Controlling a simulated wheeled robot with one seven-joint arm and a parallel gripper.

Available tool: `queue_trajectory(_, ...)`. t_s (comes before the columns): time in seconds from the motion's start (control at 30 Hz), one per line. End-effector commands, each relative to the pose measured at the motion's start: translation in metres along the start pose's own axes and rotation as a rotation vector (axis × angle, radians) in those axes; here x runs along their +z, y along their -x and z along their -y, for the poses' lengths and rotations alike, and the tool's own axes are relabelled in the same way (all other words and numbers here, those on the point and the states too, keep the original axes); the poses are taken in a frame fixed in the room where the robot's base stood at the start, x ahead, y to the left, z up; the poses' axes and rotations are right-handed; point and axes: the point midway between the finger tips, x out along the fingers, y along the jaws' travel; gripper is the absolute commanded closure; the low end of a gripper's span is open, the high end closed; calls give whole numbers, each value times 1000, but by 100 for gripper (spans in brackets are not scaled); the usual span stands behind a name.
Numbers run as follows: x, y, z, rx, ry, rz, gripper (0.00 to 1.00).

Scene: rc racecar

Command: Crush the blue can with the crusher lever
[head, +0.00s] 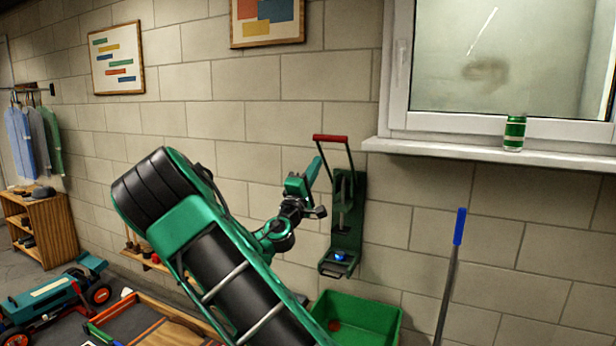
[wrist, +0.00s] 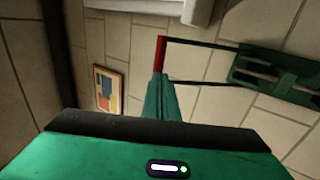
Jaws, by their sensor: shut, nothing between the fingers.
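The green crusher (head: 348,215) is fixed to the block wall. Its lever stands raised, with a red handle (head: 330,138) across the top. A small blue piece, apparently the blue can (head: 339,256), shows low in the crusher; its full shape is too small to tell. My gripper (head: 318,160) is shut and empty, just below the left end of the handle. In the wrist view, my gripper's fingertips (wrist: 161,80) appear at the end of the red handle (wrist: 161,54); I cannot tell whether they touch. The crusher body (wrist: 275,72) lies to the right there.
A green bin (head: 375,318) stands below the crusher. A green can (head: 514,132) stands on the window sill (head: 460,152). A blue-topped pole (head: 452,265) leans right of the bin. A toy-like car (head: 50,297) and a wooden shelf (head: 42,230) are at left.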

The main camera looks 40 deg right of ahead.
Motion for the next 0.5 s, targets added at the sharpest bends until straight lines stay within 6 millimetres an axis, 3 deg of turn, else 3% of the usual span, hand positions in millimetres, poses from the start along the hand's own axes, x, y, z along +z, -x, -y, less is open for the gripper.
queue_trajectory(0.3, 1, -58, 0, 0, -2, 2, 100)
queue_trajectory(0.5, 1, -79, 0, -1, -1, 2, 100)
